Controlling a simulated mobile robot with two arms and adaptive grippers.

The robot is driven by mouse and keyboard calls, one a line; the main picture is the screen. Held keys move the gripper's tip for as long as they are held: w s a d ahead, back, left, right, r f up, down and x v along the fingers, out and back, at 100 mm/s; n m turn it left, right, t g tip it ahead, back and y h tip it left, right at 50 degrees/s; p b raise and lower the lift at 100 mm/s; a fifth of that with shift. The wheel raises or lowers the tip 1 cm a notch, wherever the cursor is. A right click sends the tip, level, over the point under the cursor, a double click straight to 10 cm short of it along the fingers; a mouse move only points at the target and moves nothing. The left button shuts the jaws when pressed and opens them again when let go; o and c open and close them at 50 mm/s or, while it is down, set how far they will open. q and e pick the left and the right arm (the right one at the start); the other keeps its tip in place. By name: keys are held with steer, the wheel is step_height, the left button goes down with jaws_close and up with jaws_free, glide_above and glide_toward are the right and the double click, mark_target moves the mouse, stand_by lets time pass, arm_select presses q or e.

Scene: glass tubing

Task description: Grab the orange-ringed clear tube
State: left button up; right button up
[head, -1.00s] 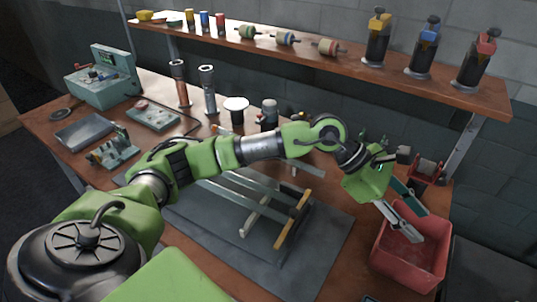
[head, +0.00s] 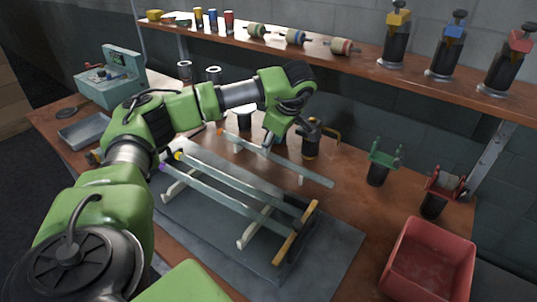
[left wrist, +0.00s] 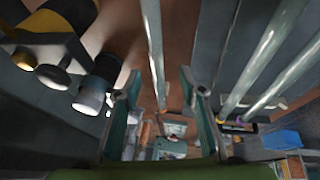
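The orange-ringed clear tube (head: 290,164) lies apart on the far side of the rack, its orange ring (head: 222,131) at the left end. My left gripper (head: 268,147) points down over the tube's middle; the arm partly hides the fingers in the head view. In the left wrist view, my left gripper (left wrist: 160,85) has its fingers apart, with the tube (left wrist: 154,45) running between them and not visibly gripped. A yellow-ringed tube (head: 235,185) and a purple-ringed tube (head: 215,203) lie nearer on the rack. My right gripper is not in view.
A dark bottle-like holder (head: 311,143) stands just right of the gripper. Green (head: 377,173) and red (head: 434,203) spool stands and a red bin (head: 430,262) are farther right. A shelf (head: 360,58) runs along the back. The grey mat's near right part (head: 335,245) is clear.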

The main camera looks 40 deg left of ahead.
arm_select(q)
steer(key=x, duration=0.2)
steer(key=p+x, duration=0.1)
steer(key=x, duration=0.2)
steer(key=shift+w+a+f, duration=0.15)
steer(key=shift+w+a, duration=0.1)
steer(key=shift+a, duration=0.15)
steer(key=shift+w+a+f, duration=0.1)
steer(key=shift+a+f, duration=0.1)
steer(key=shift+f, duration=0.3)
jaws_close()
